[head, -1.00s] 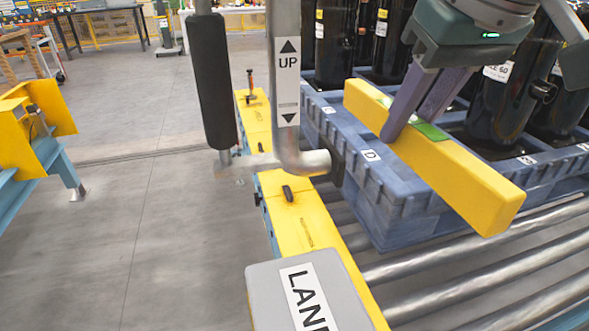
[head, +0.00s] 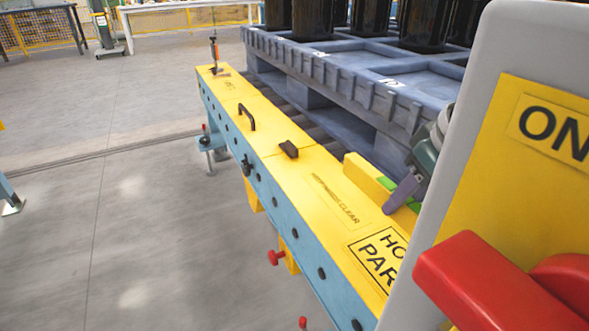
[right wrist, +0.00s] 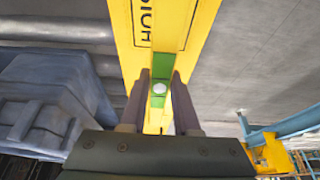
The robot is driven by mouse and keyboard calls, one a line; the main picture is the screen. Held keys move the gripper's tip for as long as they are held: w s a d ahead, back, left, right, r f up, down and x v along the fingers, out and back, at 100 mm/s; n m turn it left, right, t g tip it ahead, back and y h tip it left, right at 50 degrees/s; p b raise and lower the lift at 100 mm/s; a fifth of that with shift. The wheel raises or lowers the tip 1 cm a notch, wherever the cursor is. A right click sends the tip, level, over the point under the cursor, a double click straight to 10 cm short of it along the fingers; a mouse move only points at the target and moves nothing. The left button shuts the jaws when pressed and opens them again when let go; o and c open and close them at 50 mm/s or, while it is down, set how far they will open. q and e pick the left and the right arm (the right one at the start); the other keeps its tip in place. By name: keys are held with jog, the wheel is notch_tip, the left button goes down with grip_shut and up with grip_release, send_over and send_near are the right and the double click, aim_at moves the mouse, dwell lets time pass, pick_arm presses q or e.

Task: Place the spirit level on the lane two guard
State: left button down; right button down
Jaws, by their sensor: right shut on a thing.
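The yellow spirit level (head: 368,180) with a green middle is by the right edge of the long yellow guard (head: 262,128), partly hidden by a grey panel. My right gripper (head: 404,190) is shut on its green middle. In the right wrist view, both fingers (right wrist: 160,92) flank the green part and its round vial, and the level (right wrist: 187,28) runs roughly along the guard (right wrist: 127,45). I cannot tell whether the level touches the guard. No lane number is readable on the guard. My left gripper is not in view.
The blue-grey pallet (head: 335,75) with black cylinders is behind. A grey-and-yellow panel with a red handle (head: 480,285) blocks the right foreground.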

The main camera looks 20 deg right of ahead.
jog(key=f+b, duration=0.1)
jog(key=f, duration=0.1)
jog(key=f+b, duration=0.1)
jog(key=f, duration=0.2)
jog(key=shift+s+d+f, duration=0.1)
jog(key=shift+s+d, duration=0.1)
notch_tip(320, 180, down, 4)
jog(key=shift+r+b, duration=0.15)
jog(key=shift+b, duration=1.1)
jog(key=shift+a+r, duration=0.1)
jog(key=shift+r, duration=0.05)
jog(key=shift+w, duration=0.1)
jog(key=c, duration=0.6)
grip_release()
jog(key=shift+c, duration=0.2)
